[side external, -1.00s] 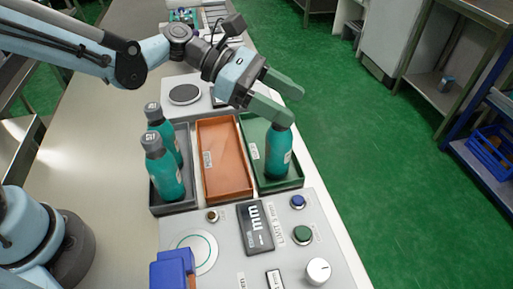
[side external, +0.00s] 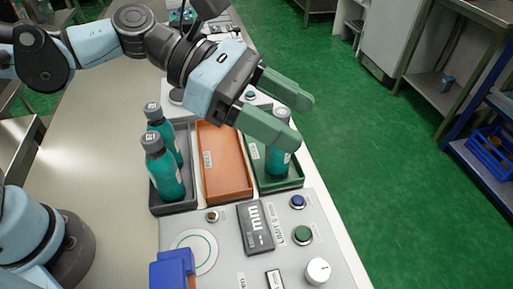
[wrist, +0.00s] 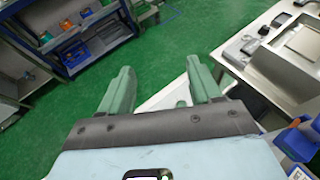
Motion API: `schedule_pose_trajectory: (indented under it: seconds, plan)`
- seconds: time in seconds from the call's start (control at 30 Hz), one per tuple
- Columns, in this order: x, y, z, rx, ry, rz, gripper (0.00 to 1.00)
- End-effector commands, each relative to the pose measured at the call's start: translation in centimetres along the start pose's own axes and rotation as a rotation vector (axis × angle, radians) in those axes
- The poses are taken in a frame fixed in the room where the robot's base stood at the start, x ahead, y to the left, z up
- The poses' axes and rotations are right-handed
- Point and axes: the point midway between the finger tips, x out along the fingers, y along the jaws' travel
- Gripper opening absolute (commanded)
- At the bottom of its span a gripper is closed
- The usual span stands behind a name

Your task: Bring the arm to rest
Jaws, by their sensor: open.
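My gripper (side external: 288,122) is open and empty, with its two green fingers spread apart. In the side external view it is raised over the green tray (side external: 292,183) at the right of the tray row. A teal bottle (side external: 278,163) stands upright in that tray, its top partly hidden behind the nearer finger; I cannot tell the exact gap between them. In the wrist view the fingers (wrist: 160,90) point out toward the green floor, with nothing between them.
Two teal bottles (side external: 166,178) stand in the dark grey tray (side external: 172,208). The orange tray (side external: 225,165) is empty. A control panel (side external: 225,225) with knobs, buttons and a blue block (side external: 172,270) lies in front. The floor (side external: 370,160) at right is clear.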

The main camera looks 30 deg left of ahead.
Motion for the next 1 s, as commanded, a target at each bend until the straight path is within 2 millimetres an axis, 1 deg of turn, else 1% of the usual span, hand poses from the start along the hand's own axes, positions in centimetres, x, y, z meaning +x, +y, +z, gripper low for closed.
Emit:
schedule_pose_trajectory:
  seconds: [0.03,0.4,0.8,1.0]
  plan:
    - [-0.8,-0.4,-0.2,0.005,0.006,-0.016,0.64]
    - [-4.8,-4.3,-1.2,0.056,0.023,-0.148,0.64]
    - [-8.7,-9.0,-2.3,0.117,0.014,-0.291,0.64]
    - [-10.3,-11.1,-2.8,0.145,0.002,-0.352,0.64]
